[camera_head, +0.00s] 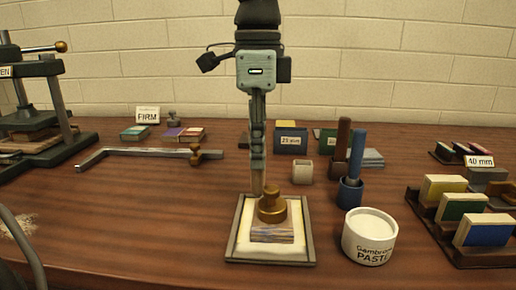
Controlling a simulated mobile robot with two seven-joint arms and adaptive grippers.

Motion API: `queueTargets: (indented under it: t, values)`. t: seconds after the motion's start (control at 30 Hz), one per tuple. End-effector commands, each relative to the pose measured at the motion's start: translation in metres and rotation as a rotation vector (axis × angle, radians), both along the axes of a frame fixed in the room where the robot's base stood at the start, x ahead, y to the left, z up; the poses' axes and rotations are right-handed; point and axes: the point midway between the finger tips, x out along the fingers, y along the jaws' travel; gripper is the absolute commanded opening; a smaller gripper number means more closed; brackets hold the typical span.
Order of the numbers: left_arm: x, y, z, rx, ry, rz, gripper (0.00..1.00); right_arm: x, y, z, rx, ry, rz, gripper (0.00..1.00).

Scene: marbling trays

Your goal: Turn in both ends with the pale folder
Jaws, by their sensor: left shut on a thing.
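My left gripper (257,158) comes down from above at the middle of the head view. It is shut on the pale folder (257,182), a thin tan stick that points straight down. Its lower tip is near the back rim of a grey-framed tray (232,226); I cannot tell whether it touches. In the tray lies a white sheet (245,250) with a marbled piece (272,236) on it. A round brass weight (271,208) with a knob stands on the marbled piece. My right gripper is not in view.
A white paste tub (369,238) and a blue pot (350,192) with a brush stand right of the tray. A rack (425,213) of books is far right. A metal bar (140,153) lies back left, near a press (68,150). The table is clear left of the tray.

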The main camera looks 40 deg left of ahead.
Motion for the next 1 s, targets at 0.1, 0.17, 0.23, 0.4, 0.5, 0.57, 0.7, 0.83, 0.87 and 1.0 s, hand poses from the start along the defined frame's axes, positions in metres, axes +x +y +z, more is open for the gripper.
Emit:
queueTargets:
  t: [0.1, 0.17, 0.23, 0.4, 0.5, 0.57, 0.7, 0.83, 0.87, 1.0]
  values:
    - [0.0000, 0.0000, -0.0003, 0.000, 0.000, 0.000, 0.00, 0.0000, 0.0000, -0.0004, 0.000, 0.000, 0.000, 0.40]
    - [0.0000, 0.0000, -0.0010, 0.000, 0.000, 0.000, 0.00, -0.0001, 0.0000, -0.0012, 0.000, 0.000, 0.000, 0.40]
    - [-0.0001, -0.0001, -0.0021, 0.000, 0.000, 0.000, 0.00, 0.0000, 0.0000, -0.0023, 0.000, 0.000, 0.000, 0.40]
    - [0.0001, -0.0001, -0.0035, 0.000, 0.000, 0.000, 0.00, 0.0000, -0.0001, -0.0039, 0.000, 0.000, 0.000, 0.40]
    - [0.0004, -0.0007, -0.0036, 0.000, 0.000, 0.000, 0.00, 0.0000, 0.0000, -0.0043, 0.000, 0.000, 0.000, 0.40]
    - [0.0010, -0.0016, -0.0037, 0.001, 0.000, 0.000, 0.00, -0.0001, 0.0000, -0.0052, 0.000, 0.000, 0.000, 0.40]
    - [0.0034, -0.0051, -0.0037, 0.002, 0.000, -0.001, 0.00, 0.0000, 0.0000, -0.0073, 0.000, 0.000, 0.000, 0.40]
    - [0.0045, -0.0076, -0.0030, 0.001, 0.001, -0.001, 0.00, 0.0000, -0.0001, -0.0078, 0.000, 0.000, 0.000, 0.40]
    - [0.0045, -0.0076, -0.0028, 0.001, 0.001, -0.001, 0.00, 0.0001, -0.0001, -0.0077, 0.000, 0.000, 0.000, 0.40]
    - [0.0045, -0.0076, -0.0027, 0.000, 0.000, -0.001, 0.00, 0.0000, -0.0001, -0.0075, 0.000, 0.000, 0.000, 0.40]
